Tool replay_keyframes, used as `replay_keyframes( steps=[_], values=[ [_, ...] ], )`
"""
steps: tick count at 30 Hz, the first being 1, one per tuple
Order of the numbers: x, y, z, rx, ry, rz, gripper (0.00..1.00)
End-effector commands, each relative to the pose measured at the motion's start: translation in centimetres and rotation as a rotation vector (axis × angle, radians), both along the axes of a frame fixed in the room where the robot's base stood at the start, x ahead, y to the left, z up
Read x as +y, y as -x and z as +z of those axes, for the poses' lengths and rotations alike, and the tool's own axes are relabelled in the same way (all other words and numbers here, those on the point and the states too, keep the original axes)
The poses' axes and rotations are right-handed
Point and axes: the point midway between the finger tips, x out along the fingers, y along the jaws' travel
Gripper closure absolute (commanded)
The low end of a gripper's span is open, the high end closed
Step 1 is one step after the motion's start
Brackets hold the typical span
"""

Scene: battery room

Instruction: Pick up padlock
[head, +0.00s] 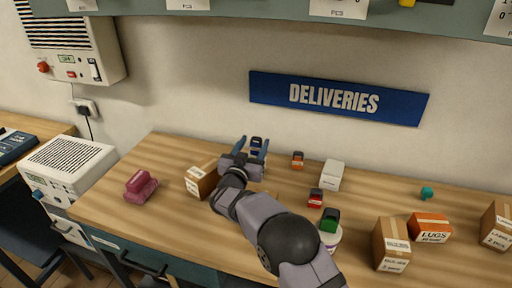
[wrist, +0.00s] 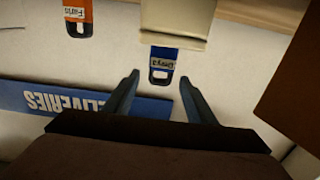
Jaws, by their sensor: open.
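A blue padlock (head: 257,142) with a pale label stands near the back of the wooden table, partly hidden by my gripper. It also shows in the wrist view (wrist: 163,54), upside down, with a pale block against its body. My gripper (head: 252,145) is open and empty. In the wrist view its fingertips (wrist: 160,75) lie either side of the padlock's shackle end, apart from it. An orange padlock (head: 298,160) stands to the right, also at the wrist view's top left (wrist: 77,14). A red padlock (head: 316,198) and a green one (head: 330,219), on a white tub, are nearer.
A cardboard box (head: 198,181) stands close left of my gripper. A white box (head: 332,174) is to the right. More boxes (head: 392,243) and a teal item (head: 426,193) are farther right. A pink object (head: 140,187) lies left. A shelf (head: 290,10) overhangs the back.

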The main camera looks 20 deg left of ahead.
Motion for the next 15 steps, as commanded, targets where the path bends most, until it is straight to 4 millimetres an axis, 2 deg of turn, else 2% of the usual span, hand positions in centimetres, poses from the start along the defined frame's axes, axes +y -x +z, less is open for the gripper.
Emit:
replay_keyframes(
  steps=[5, 9, 11, 15],
  values=[
    [0.00, 0.00, -0.01, 0.000, 0.000, 0.000, 0.49],
    [0.00, 0.02, 0.00, 0.000, 0.000, 0.000, 0.83],
    [0.00, 0.02, 0.00, 0.000, 0.000, 0.000, 0.96],
    [0.00, 0.02, 0.08, -0.001, 0.000, 0.000, 1.00]
  ],
)
